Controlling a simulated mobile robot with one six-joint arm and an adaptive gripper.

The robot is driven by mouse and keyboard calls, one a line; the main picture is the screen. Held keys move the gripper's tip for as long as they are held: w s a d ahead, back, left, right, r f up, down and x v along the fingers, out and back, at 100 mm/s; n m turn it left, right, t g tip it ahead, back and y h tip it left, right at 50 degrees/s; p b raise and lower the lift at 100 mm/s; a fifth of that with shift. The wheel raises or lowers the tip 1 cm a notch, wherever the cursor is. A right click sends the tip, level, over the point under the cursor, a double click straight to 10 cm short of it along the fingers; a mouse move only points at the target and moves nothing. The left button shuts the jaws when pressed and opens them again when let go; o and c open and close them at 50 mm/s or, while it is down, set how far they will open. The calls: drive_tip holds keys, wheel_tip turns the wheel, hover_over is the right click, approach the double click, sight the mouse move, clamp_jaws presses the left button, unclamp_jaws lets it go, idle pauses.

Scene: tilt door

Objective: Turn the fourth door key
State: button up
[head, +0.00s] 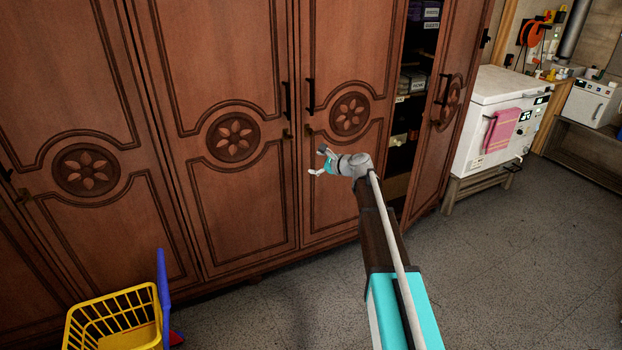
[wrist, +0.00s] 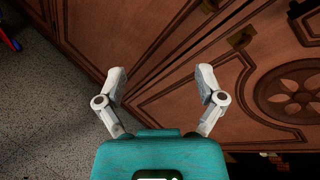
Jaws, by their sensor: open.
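The wooden wardrobe has carved doors. A small brass key or lock (head: 309,130) sits below the black handle on the door (head: 349,75) just left of the open compartment. It also shows in the wrist view (wrist: 240,38), up and right of my fingers. A second brass fitting (head: 287,133) is on the neighbouring door to the left, and shows at the top edge of the wrist view (wrist: 208,5). My gripper (head: 318,160) is open and empty, slightly below the first key, with its fingers apart in the wrist view (wrist: 161,71). Which way the key is turned is too small to tell.
The rightmost door (head: 450,100) stands open beside dark shelves (head: 402,130) with boxes. A yellow basket (head: 115,315) and a blue-handled item (head: 163,295) are on the floor at lower left. Grey floor (head: 520,270) is clear at lower right.

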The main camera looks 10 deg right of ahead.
drive_tip(key=s+a+n+g+h+p, duration=0.1)
drive_tip(key=s+a+n+g+p, duration=0.2)
drive_tip(key=s+n, duration=0.4)
drive_tip(key=shift+s+a+f+g+p, duration=0.15)
drive_tip(key=shift+s+f+g+p, duration=0.35)
drive_tip(key=shift+s, duration=1.25)
drive_tip(key=shift+r, duration=0.15)
drive_tip(key=s+d+n+g+h+p, duration=0.1)
drive_tip(key=s+n+g+h+p, duration=0.1)
drive_tip(key=s, duration=0.7)
drive_tip(key=s+d+r+n+g+h+p, duration=0.1)
drive_tip(key=s+d+n+g+h+p, duration=0.1)
drive_tip(key=s+n, duration=0.5)
drive_tip(key=s+d+r+n+g+h+p, duration=0.1)
drive_tip(key=s+n+g+h+p, duration=0.2)
drive_tip(key=s, duration=0.9)
drive_tip(key=n+h+p, duration=0.1)
drive_tip(key=p, duration=0.2)
drive_tip(key=shift+s+d+n+h, duration=0.3)
drive_tip(key=shift+s+d, duration=0.05)
